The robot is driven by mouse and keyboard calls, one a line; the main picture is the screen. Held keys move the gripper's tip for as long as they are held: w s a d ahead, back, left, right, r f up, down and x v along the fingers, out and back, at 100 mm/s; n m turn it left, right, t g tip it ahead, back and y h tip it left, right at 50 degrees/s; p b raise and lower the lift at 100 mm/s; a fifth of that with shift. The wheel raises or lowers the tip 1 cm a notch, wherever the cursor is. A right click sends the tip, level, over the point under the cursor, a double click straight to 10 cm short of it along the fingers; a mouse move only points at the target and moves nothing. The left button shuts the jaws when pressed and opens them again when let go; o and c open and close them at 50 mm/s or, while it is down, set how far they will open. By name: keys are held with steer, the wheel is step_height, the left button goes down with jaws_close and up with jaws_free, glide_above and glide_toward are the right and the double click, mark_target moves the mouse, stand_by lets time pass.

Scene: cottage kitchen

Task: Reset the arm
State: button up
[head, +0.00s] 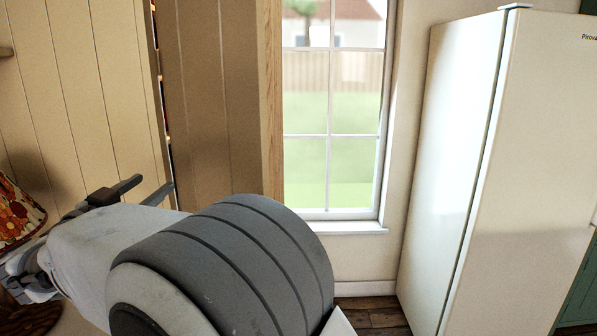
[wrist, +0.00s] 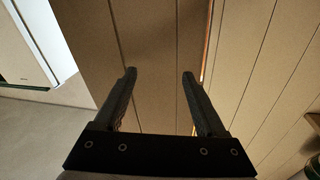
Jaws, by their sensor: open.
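My gripper (head: 146,188) shows at the left in the head view, beyond my large grey and white arm link, which hides part of the scene. In the wrist view, the two dark fingers of my gripper (wrist: 159,75) stand apart with nothing between them. They point at brown wooden panelling (wrist: 155,35). I cannot tell how far the fingertips are from the panels.
A white fridge (head: 465,150) stands at the right. A window (head: 331,135) with a white sill is in the middle. A panelled wall (head: 75,75) is at the left, with a floral lampshade (head: 17,215) at the edge. Wooden floor (head: 372,314) shows below the window.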

steer(key=w+d+r+n+y, duration=0.3)
steer(key=w+d+r+y, duration=0.25)
steer(key=d+r, duration=0.2)
steer(key=s+d+n+g+y, duration=0.3)
steer(key=d+y, duration=0.1)
steer(key=d, duration=0.6)
steer(key=s+d+f+m+g+h, duration=0.1)
steer(key=s+d+f+g+h, duration=0.2)
steer(key=s+d+f, duration=0.7)
steer(key=s+d+f+m+g+h, duration=0.1)
steer(key=s+d+f+g+h, duration=0.2)
steer(key=s+d+f+g, duration=0.3)
steer(key=s+d+f, duration=0.4)
steer(key=s+d, duration=0.5)
steer(key=d, duration=0.2)
steer(key=shift+s+f+g, duration=0.2)
steer(key=shift+s+g, duration=0.1)
steer(key=shift+g, duration=0.1)
steer(key=shift+h, duration=0.25)
steer(key=shift+c, duration=0.3)
